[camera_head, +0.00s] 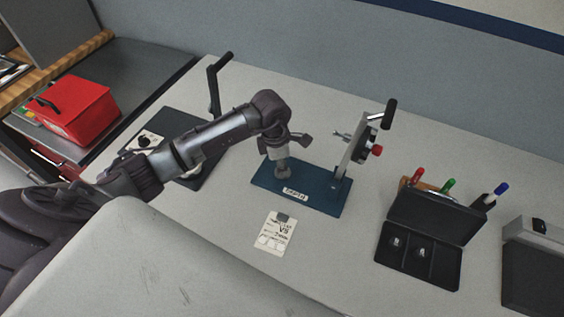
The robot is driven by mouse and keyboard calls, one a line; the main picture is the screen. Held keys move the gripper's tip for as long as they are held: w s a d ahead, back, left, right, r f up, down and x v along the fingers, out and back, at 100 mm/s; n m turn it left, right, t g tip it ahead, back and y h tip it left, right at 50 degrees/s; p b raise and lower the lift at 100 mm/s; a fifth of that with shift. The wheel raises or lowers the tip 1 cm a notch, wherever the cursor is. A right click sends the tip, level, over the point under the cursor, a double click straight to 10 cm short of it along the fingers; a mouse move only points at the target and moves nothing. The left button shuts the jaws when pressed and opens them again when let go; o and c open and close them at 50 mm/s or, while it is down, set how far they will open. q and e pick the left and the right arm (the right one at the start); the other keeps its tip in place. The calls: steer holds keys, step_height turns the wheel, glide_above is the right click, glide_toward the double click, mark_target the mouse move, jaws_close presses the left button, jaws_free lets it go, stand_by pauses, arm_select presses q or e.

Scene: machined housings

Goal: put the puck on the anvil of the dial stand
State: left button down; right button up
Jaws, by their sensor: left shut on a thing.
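The dial stand has a flat blue base (320,203) with a label on its front edge. Its tilted grey upright (354,152) carries a round dark part with a red knob and a black-ended lever. My left gripper (283,166) points down over the left part of this base, shut on the puck. The fingers and wrist hide most of the puck and the anvil area beneath. I cannot tell whether the puck touches the anvil. My right gripper is out of view.
A black board (205,172) with a tall crank-like handle (214,85) lies behind my left arm. A white card (275,233) lies in front of the stand. An open black case (425,240), markers (448,187) and a grey box (535,235) stand right. A red box (77,110) is far left.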

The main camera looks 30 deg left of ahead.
arm_select(q)
steer(key=shift+f, duration=0.1)
steer(key=c, duration=0.9)
jaws_free()
steer(key=shift+r, duration=0.55)
steer(key=r, duration=0.3)
steer(key=r+b, duration=0.1)
steer(key=r, duration=0.3)
steer(key=a+r+b, duration=0.1)
steer(key=r, duration=0.3)
steer(key=shift+s+a, duration=0.1)
steer(key=shift+s, duration=0.3)
steer(key=shift+s, duration=0.1)
